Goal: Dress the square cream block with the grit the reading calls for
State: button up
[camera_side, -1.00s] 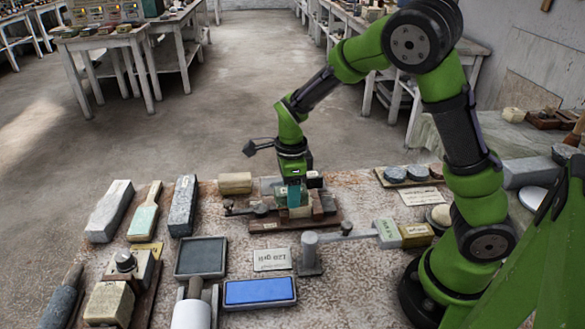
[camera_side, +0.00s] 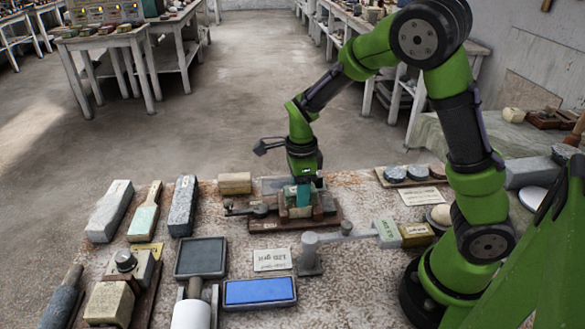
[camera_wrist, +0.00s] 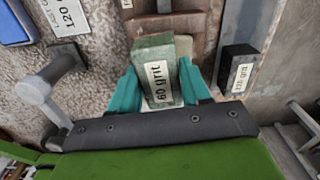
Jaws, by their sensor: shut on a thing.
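My gripper (camera_side: 303,193), with teal fingers, is at the wooden fixture (camera_side: 262,225) on the work table. In the wrist view, my gripper (camera_wrist: 160,88) is shut on a green block labelled "60 grit" (camera_wrist: 155,52). A cream block (camera_side: 299,212) sits in the fixture under my fingers; a cream face (camera_wrist: 183,45) shows beside the green block. I cannot tell whether the two touch. A dark block with a grit label (camera_wrist: 238,68) lies to the right in the wrist view. A card reading "120 grit" (camera_side: 271,259) lies in front of the fixture.
A grey post with an arm (camera_side: 310,255) and a small tagged piece (camera_side: 388,232) stand close at the front right.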

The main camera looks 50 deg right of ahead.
jog(key=shift+s+d, duration=0.3)
jog(key=shift+d, duration=0.05)
jog(key=shift+w+a+r, duration=0.75)
jog(key=shift+a, duration=0.15)
jog(key=shift+r, duration=0.15)
jog(key=shift+r, duration=1.1)
jog(key=shift+r, duration=2.05)
